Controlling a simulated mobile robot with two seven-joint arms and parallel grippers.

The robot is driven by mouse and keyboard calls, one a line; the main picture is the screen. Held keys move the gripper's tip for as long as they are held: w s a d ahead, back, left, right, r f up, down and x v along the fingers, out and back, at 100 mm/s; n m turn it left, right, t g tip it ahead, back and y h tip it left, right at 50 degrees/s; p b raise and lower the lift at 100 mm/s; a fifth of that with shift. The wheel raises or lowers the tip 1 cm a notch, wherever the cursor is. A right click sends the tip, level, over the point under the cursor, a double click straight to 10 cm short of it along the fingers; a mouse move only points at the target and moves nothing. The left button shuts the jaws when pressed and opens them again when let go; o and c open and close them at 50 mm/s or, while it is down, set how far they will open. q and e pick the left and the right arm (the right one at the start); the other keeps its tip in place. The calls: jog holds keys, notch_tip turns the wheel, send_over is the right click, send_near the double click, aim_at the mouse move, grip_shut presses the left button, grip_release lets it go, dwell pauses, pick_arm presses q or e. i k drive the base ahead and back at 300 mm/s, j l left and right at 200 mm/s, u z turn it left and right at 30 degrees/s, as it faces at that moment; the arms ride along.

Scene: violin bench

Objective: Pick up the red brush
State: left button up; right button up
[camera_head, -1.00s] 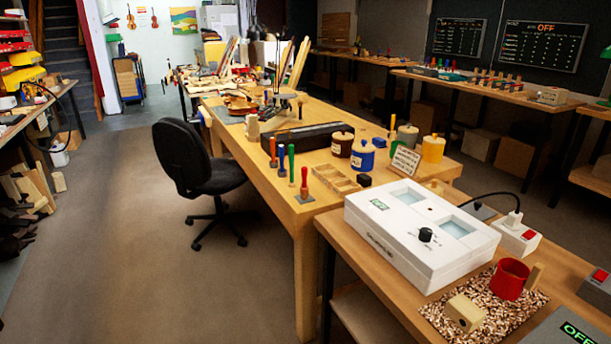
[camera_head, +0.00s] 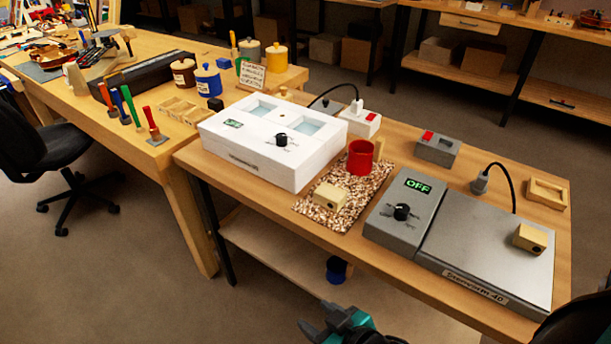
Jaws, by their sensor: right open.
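The red brush (camera_head: 151,122) stands upright with its handle up, near the front right corner of the long wooden bench (camera_head: 160,170). A green brush (camera_head: 132,106), a blue brush (camera_head: 118,104) and another red-handled brush (camera_head: 106,96) stand in a row to its left. My right gripper (camera_head: 318,318) shows at the bottom edge, open and empty. It is low in front of the nearer table, well to the right of the red brush and apart from it. My left gripper is not in view.
A white box with a knob (camera_head: 250,160) and a grey hot plate (camera_head: 480,250) stand on the nearer table (camera_head: 290,232). A red mug (camera_head: 360,157) stands on a speckled mat (camera_head: 365,195). A black chair (camera_head: 40,150) is at left. The floor in front is clear.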

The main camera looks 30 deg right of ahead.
aim_at(154, 131)
jog(key=i+j, duration=0.15)
jog(key=j, duration=0.15)
jog(key=i+j, duration=0.15)
jog(key=j, duration=0.2)
jog(key=i+j, duration=0.15)
jog(key=j, duration=0.15)
jog(key=i+j+z, duration=0.1)
jog(key=j, duration=0.2)
jog(key=i+j, duration=0.15)
jog(key=i+j+z, duration=0.15)
jog(key=j, duration=0.25)
